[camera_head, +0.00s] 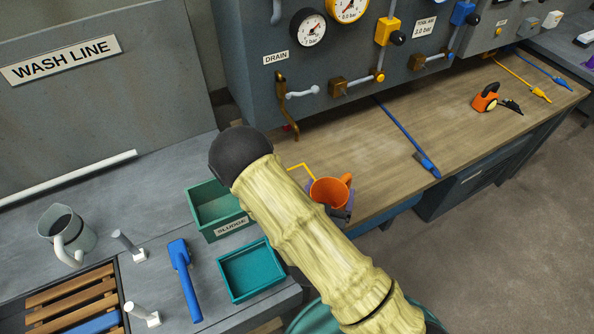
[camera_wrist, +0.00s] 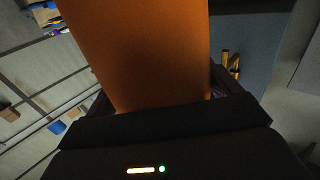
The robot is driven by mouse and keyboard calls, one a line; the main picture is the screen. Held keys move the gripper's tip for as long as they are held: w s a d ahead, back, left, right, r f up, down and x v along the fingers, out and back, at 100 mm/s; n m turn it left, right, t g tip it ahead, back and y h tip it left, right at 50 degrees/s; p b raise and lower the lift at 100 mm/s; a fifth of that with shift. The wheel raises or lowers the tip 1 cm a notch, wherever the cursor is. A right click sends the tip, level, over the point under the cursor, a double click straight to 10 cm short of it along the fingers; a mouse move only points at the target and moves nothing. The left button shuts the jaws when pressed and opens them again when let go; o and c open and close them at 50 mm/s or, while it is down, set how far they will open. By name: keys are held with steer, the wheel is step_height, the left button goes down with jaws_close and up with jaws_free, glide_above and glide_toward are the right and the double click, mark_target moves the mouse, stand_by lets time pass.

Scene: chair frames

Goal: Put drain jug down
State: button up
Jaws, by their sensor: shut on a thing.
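The orange jug (camera_head: 328,191) is upright near the front left edge of the wooden bench, in front of the DRAIN outlet pipe (camera_head: 290,115). My gripper (camera_head: 340,210) is shut on it, low and on its near side. In the wrist view the jug (camera_wrist: 140,50) fills the space between the fingers (camera_wrist: 160,103). Part of a yellow marked outline (camera_head: 302,167) shows on the bench just behind the jug; my arm covers the rest. The jug's base is hidden, so I cannot tell whether it touches the bench.
A green SLUDGE bin (camera_head: 215,208) and a teal tray (camera_head: 252,270) stand left of my arm. A blue tool (camera_head: 408,137) lies on the bench to the right. Bench between is clear.

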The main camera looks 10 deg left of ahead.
steer(key=shift+w+a+f+b, duration=0.35)
steer(key=shift+w+a+b, duration=0.25)
steer(key=shift+b, duration=1.55)
steer(key=w+b, duration=0.1)
steer(key=b, duration=0.2)
steer(key=shift+a+r, duration=0.15)
steer(key=shift+b, duration=0.35)
steer(key=w+a+p, duration=0.4)
steer(key=w+a, duration=0.4)
steer(key=w, duration=0.3)
steer(key=shift+w+a+r, duration=0.2)
steer(key=shift+w, duration=0.15)
